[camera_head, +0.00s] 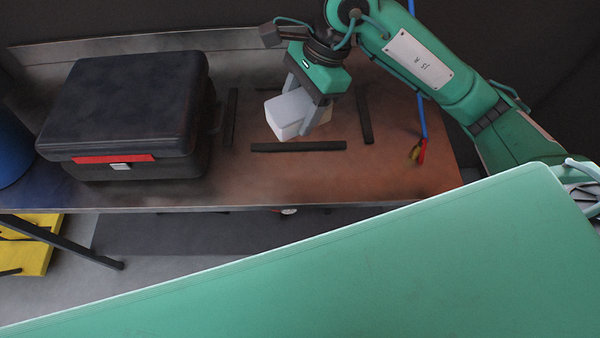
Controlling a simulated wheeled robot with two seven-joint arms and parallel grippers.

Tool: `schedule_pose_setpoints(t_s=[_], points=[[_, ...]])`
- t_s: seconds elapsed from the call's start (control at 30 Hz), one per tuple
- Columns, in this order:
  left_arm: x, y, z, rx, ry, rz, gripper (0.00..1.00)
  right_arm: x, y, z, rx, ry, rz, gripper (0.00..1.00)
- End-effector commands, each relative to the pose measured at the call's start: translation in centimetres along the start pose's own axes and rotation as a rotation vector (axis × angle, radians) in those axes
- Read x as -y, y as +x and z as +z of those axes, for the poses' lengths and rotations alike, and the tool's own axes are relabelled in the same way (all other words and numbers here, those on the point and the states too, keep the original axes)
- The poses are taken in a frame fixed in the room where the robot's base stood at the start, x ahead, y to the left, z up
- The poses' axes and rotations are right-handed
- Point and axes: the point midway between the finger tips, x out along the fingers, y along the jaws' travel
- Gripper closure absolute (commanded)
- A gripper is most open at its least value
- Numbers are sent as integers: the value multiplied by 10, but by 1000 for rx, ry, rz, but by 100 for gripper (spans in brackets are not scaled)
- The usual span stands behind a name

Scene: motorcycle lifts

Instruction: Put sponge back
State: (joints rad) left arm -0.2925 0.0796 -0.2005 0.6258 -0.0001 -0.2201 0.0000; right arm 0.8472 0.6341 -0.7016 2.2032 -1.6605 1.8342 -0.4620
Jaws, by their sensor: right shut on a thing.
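The white sponge (289,115) is a pale block with slightly rounded edges, above the brown workbench. My right gripper (306,108) reaches down from the upper right and is shut on the sponge, with one finger on each side. Black strips (298,147) on the bench top frame an area, and the sponge is within that outline in the picture. I cannot tell whether the sponge touches the bench. My left gripper does not show.
A blue cord with a red and yellow end (419,152) hangs at the right. A blue round object (10,150) is at the far left.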

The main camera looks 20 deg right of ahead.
Motion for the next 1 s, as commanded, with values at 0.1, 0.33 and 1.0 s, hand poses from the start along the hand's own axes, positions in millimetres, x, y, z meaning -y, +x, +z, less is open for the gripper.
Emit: schedule_pose_setpoints(t_s=[0.1, 0.33, 1.0], points=[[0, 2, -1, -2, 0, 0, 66, -2, 0, 0, 1, 63, -25, 63], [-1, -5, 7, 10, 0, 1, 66, -3, 25, -12, -1, 88, -28, 63], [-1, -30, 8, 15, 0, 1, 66, -2, 145, -62, -1, 83, -32, 63]])
